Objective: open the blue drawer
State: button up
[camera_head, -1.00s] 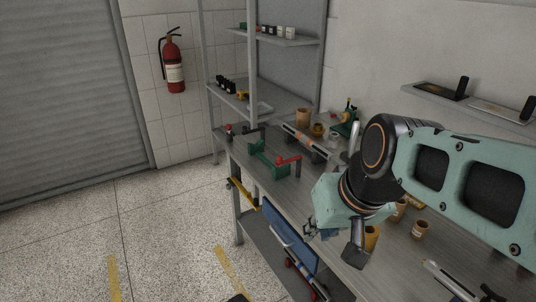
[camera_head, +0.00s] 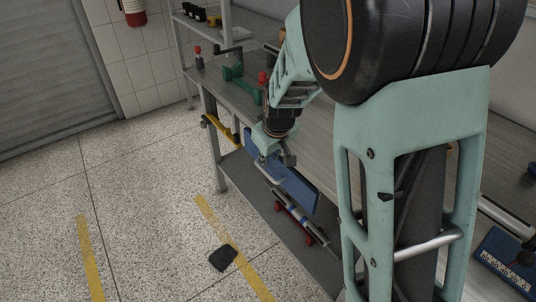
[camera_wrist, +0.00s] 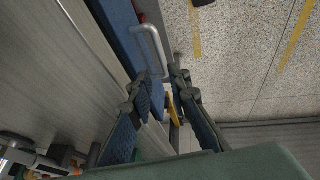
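The blue drawer (camera_head: 297,188) sits under the front edge of the workbench, its front facing the open floor. In the wrist view the blue drawer front (camera_wrist: 119,32) shows at top centre, with a grey bar handle (camera_wrist: 153,42) on it. My gripper (camera_head: 272,146) is at the left end of the drawer front in the head view. In the wrist view my gripper (camera_wrist: 161,80) has its two fingers apart, with the lower end of the handle at the gap between the tips. I cannot tell whether either finger touches it. The drawer looks shut.
The workbench top (camera_head: 316,125) carries a green vise (camera_head: 235,78). A yellow part (camera_head: 221,131) is under the bench edge to the left. A lower shelf (camera_head: 262,205) holds a long tool with red parts. The floor in front is mostly clear, with a dark object (camera_head: 223,257) on it.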

aim_at(266, 172)
jog(key=b+x, duration=0.2)
jog(key=x, duration=0.8)
jog(key=shift+f, duration=0.3)
jog(key=shift+c, duration=0.2)
grip_shut()
